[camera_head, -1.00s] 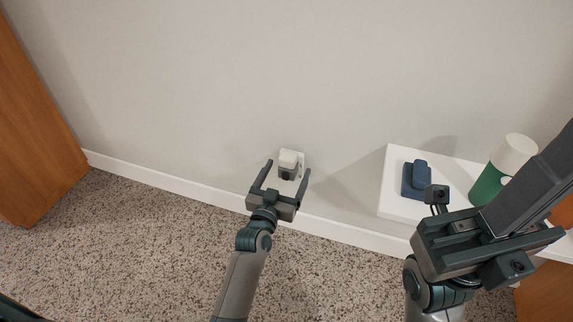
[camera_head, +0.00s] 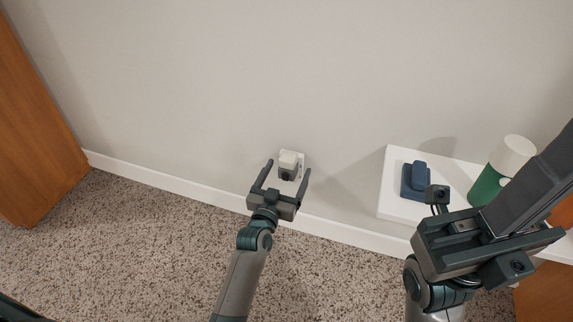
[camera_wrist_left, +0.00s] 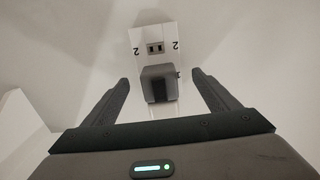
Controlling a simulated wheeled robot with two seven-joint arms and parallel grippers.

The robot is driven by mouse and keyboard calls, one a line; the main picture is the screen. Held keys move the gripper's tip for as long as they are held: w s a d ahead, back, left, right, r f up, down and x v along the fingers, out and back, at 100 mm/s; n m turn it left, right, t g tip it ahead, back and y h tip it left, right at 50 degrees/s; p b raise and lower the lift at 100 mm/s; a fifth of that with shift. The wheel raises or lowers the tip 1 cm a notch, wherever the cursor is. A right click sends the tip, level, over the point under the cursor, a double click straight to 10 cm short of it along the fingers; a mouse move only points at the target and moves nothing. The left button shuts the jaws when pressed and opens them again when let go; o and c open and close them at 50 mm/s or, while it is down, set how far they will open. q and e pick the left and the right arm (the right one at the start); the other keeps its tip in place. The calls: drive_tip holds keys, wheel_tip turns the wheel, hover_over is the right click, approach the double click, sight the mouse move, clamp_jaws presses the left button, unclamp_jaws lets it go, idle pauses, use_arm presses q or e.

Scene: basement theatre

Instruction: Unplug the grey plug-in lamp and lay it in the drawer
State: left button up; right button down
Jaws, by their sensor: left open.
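In the left wrist view, gaps show between the lamp and both fingers (camera_wrist_left: 163,90). My right gripper is at the right, its jaws not clear. No drawer interior shows.
A white surface (camera_head: 396,207) at the right holds a blue object (camera_head: 415,180) and a green cylinder with a white top (camera_head: 491,178). Wooden furniture (camera_head: 35,125) stands at the far left. The speckled carpet (camera_head: 130,245) is clear at the left.

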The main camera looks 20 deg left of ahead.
use_arm(q)
drive_tip(key=shift+p, duration=0.45)
idle(0.7)
drive_tip(key=c, duration=2)
drive_tip(key=shift+s, duration=0.25)
drive_tip(key=shift+s+a+p, duration=0.1)
drive_tip(key=shift+s+p, duration=1.85)
drive_tip(key=shift+s, duration=0.8)
drive_tip(key=shift+s, duration=0.1)
